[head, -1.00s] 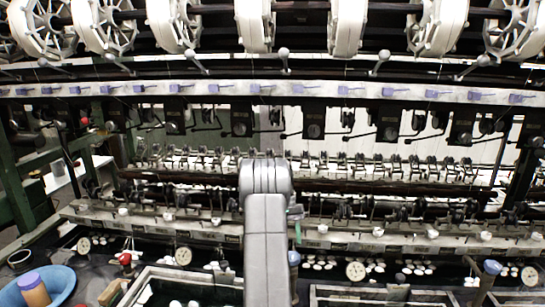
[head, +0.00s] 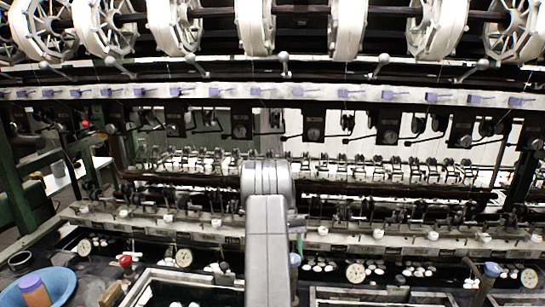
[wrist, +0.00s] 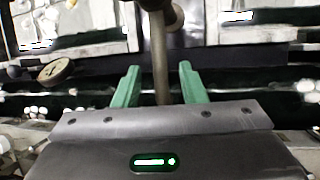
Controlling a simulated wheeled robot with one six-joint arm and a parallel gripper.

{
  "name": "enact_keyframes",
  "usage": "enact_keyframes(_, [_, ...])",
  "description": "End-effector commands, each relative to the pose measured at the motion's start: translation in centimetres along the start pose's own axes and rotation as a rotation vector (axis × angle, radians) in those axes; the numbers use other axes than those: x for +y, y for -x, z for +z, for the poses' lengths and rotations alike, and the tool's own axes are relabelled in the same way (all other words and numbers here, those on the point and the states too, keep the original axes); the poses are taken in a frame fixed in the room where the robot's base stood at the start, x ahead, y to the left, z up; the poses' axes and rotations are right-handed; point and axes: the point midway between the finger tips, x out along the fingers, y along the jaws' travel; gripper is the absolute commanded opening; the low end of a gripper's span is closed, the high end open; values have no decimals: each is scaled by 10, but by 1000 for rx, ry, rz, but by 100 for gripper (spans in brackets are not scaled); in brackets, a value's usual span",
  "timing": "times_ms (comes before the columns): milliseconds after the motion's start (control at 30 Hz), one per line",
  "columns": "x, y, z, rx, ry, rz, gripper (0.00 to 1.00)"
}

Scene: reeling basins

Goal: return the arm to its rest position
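My arm (head: 266,230) stands upright in the middle of the head view, in front of the reeling machine. My gripper is mostly hidden behind the arm there; only a thin green piece shows beside the arm's right edge. In the wrist view, the two green fingers of my gripper (wrist: 159,86) are spread wide apart. A brownish upright rod (wrist: 159,55) shows in the gap between them, with clear space on both sides. Nothing is seen gripped.
White reels (head: 345,25) line the top of the machine. Basins with white cocoons (head: 180,298) lie along the front. A blue bowl (head: 62,284) holding an orange and purple item is at lower left. Round dials (head: 356,272) sit along the basin bench.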

Motion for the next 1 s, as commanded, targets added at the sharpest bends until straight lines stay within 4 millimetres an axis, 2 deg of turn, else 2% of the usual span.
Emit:
enact_keyframes(500, [0,79,-2,6,0,-1,38])
enact_keyframes(900, [0,132,0,5,0,-1,38])
enact_keyframes(1000, [0,115,0,-1,0,0,38])
